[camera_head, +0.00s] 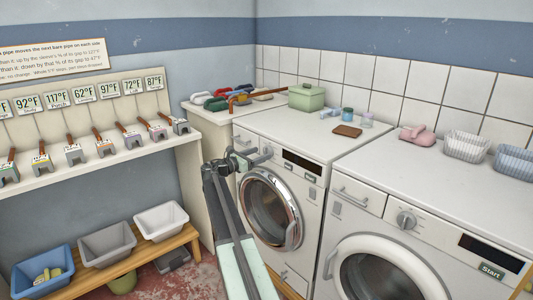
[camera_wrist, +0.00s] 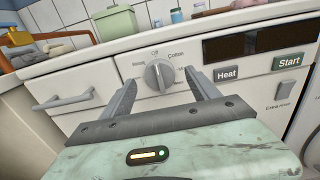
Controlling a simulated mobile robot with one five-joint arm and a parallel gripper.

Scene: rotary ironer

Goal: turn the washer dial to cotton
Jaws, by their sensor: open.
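The washer dial (camera_wrist: 159,75) is a round grey knob with a raised grip bar on the white front panel of the left machine (camera_head: 300,215). In the wrist view its bar stands close to upright, towards the "Off" label at the top. The "Cottons" label (camera_wrist: 176,54) is at the dial's upper right, and another small label is at its upper left. My gripper (camera_wrist: 163,83) is open and empty, with one finger to each side of the dial and its tips just short of it. In the head view my gripper (camera_head: 257,158) hides the dial area.
The "Heat" (camera_wrist: 228,74) and "Start" (camera_wrist: 288,61) buttons are right of the dial. A drawer handle (camera_wrist: 64,102) is at its left. A green box (camera_head: 307,97) stands on the machine top. A second machine (camera_head: 400,240) stands at the right, a shelf (camera_head: 100,160) at the left.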

